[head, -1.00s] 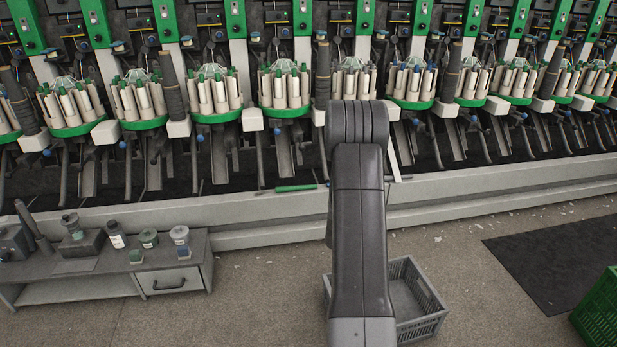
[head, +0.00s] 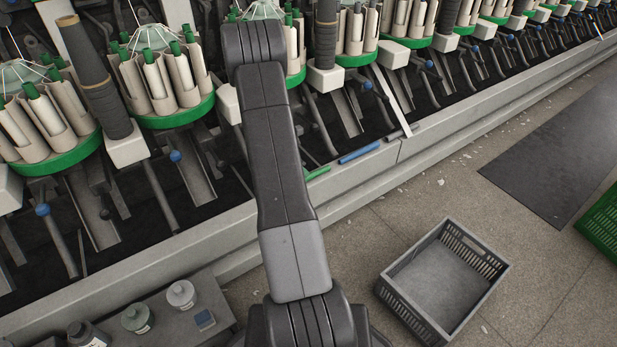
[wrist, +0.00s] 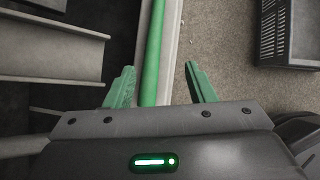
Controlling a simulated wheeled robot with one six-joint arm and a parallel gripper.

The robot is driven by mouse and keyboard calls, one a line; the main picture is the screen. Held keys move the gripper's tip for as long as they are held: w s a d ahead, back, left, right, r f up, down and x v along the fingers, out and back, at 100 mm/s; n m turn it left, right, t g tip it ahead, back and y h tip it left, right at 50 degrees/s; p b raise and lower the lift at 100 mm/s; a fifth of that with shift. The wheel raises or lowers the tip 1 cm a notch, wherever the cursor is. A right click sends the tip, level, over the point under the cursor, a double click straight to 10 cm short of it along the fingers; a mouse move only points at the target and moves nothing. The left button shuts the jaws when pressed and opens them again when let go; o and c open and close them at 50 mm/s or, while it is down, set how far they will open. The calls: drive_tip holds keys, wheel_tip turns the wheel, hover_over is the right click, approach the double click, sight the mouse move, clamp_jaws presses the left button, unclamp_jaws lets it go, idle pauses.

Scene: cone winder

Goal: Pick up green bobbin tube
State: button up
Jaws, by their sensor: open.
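The green bobbin tube (head: 318,172) lies on the light grey ledge along the foot of the winder, just right of my arm in the head view. Part of it may be hidden behind the arm. In the wrist view the green tube (wrist: 152,50) runs lengthwise along the ledge edge, between the lines of my two fingers. My gripper (wrist: 158,78) is open with green fingers either side of the tube, the left finger closer to it. The gap in height cannot be told. In the head view my arm hides the gripper.
A blue tube (head: 360,152) and a grey-white tube (head: 403,131) lie farther along the ledge. A grey crate (head: 382,290) stands on the floor, and shows in the wrist view (wrist: 272,32). A green crate (head: 604,225) is far right. Bobbin magazines (head: 180,112) line the winder.

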drive_tip(key=x, duration=0.2)
drive_tip(key=a+b+x, duration=0.1)
drive_tip(key=x, duration=0.1)
drive_tip(key=shift+w+d+f, duration=0.1)
drive_tip(key=shift+w+f, duration=0.05)
drive_tip(key=shift+w, duration=0.05)
drive_tip(key=b+x, duration=0.1)
drive_tip(key=x, duration=0.1)
drive_tip(key=b+x, duration=0.1)
drive_tip(key=x, duration=0.2)
drive_tip(key=shift+w+d+f, duration=0.15)
drive_tip(key=shift+w, duration=0.2)
clamp_jaws()
